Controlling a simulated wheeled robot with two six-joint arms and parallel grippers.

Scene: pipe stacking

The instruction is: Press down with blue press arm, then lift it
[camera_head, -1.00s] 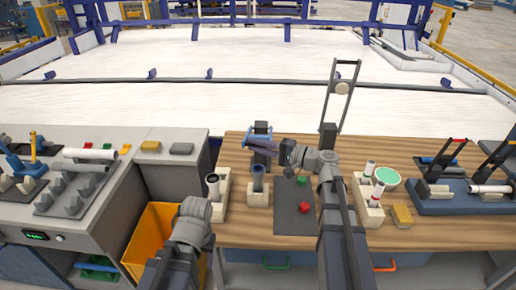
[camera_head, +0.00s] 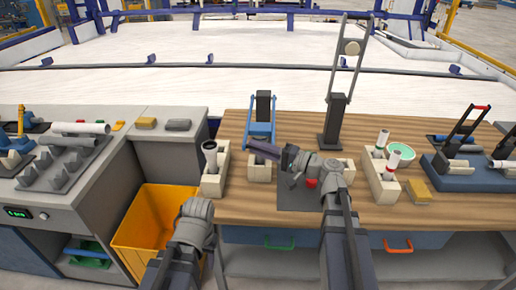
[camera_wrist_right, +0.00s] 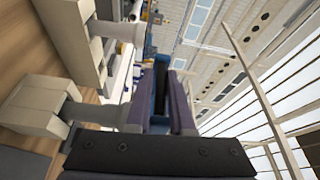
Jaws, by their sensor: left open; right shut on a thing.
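The blue press arm (camera_head: 262,131) is a blue frame on a black upright post (camera_head: 263,104) at the back of the wooden table. It slopes down and forward over a cream block (camera_head: 257,173). My right gripper (camera_head: 262,150) is shut on its front end, and blue shows between the fingers in the right wrist view (camera_wrist_right: 160,95). The gripper hides the top of the block and whatever stands in it. My left arm reaches in at lower left, but its gripper fingers do not show.
A taller grey press (camera_head: 337,115) stands to the right. An orange bin (camera_head: 150,222) sits below left.

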